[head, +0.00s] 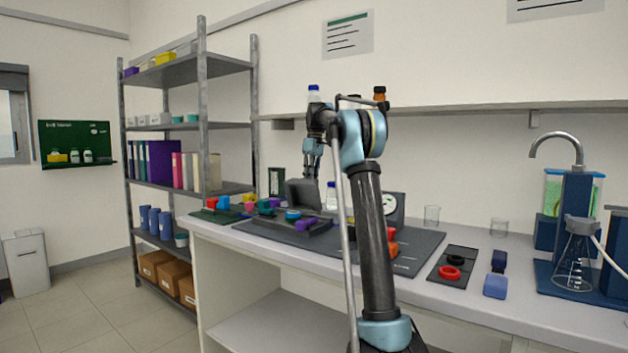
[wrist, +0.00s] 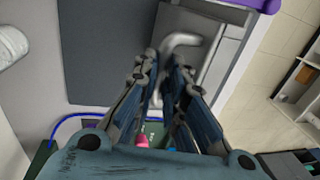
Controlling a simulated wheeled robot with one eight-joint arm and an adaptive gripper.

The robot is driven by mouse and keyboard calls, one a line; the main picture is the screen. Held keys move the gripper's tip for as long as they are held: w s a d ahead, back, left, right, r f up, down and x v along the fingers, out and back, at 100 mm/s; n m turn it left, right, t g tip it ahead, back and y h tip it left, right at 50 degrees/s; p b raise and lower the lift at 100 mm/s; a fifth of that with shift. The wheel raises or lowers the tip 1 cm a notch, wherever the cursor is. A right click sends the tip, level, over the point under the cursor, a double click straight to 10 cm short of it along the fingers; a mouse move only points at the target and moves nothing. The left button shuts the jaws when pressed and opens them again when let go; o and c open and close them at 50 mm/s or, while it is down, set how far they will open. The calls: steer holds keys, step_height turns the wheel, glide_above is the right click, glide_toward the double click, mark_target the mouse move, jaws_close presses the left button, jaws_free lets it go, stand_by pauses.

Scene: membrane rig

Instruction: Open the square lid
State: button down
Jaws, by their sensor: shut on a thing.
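The square lid (head: 302,194) is a dark grey panel that appears tilted up at the back of the grey rig (head: 318,229) in the head view. My gripper (head: 312,172) is just above and behind it there, small and partly hidden by the lid. In the wrist view my gripper (wrist: 167,68) has its fingers close together around the end of a pale bent bar handle (wrist: 183,39). A grey panel lies beside and behind the bar. The exact contact at the fingertips is partly hidden by the fingers.
Coloured knobs, with a teal one (head: 292,215), sit around the rig. A gauge (head: 392,207) stands to its right. The dark mat (head: 415,250) has bare room at right. A shelf (head: 450,106) runs above the bench.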

steer(key=shift+w, duration=0.15)
stand_by(0.3)
steer(key=c, duration=1.7)
jaws_free()
steer(key=shift+o, duration=0.2)
step_height(320, 180, up, 12)
steer(key=w+d, duration=0.1)
steer(key=w, duration=0.1)
steer(key=shift+d+f, duration=0.2)
steer(key=shift+d, duration=0.05)
